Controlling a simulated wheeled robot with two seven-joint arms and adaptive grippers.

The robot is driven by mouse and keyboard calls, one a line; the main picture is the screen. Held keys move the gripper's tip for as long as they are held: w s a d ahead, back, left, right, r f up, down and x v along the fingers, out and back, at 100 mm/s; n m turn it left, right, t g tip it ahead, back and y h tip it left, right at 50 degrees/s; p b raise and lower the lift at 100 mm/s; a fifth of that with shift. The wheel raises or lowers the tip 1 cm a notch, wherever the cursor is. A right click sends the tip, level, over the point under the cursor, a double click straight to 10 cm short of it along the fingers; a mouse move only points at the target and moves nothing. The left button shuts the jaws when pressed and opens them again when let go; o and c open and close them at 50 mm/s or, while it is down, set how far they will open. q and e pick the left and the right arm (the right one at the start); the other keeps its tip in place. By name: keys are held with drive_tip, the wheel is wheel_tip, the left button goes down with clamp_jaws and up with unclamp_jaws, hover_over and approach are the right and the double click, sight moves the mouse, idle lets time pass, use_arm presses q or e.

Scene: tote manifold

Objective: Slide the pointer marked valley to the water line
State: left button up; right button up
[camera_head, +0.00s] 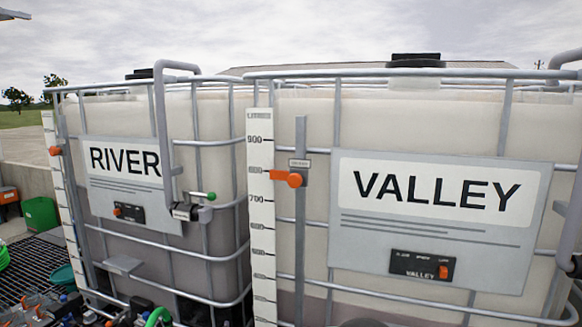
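The valley pointer (292,179) is an orange slider with a round knob. It sits on a grey vertical rail (301,240) at the left front of the VALLEY tote (420,105). A small plate (299,163) above the knob has lettering too small to read. The pointer's tip faces left to the white litre scale (260,215), close to the 800 mark. The tote looks pale above and darker at the bottom; this water line (313,293) shows near the lower end of the visible scale, well below the pointer. Neither of my grippers is in view.
The RIVER tote (205,110) stands to the left with its own orange pointer (55,151). A grey bracket with a green-knobbed lever (205,196) sticks out left of the scale. The VALLEY sign (440,215) carries an orange switch (443,272). Hoses and fittings clutter the bottom left.

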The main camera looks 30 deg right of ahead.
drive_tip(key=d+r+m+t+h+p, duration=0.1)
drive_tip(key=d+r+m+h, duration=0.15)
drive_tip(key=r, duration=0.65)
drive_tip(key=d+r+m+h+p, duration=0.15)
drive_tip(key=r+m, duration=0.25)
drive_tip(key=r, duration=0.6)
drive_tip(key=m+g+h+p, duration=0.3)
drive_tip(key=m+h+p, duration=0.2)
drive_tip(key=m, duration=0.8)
approach(293, 182)
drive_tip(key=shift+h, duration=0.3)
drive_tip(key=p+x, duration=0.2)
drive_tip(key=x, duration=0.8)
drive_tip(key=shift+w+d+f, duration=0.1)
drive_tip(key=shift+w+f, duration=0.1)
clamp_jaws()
